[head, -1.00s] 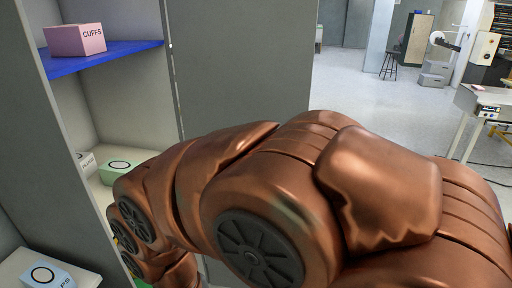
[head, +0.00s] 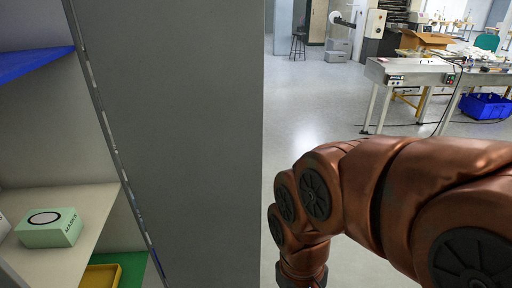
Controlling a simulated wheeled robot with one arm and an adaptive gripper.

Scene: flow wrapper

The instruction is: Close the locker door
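The locker door (head: 190,140) is a tall plain grey panel in the middle left of the head view. It stands open, joined along its left edge to the locker (head: 48,120), whose shelves are exposed at the left. Its top and bottom run out of the picture. My copper arm reaches in from the right, and its far part bends down just right of the door's free edge. A strip of floor shows between much of the arm and that edge. My gripper is below the picture, so its fingers and any contact are hidden.
A green box (head: 51,228) sits on a pale shelf, under a blue shelf (head: 30,62). A yellow bin (head: 101,275) is lower down. Open floor (head: 310,110) lies beyond the door. A metal machine table (head: 412,72) and a blue crate (head: 486,106) stand at the right.

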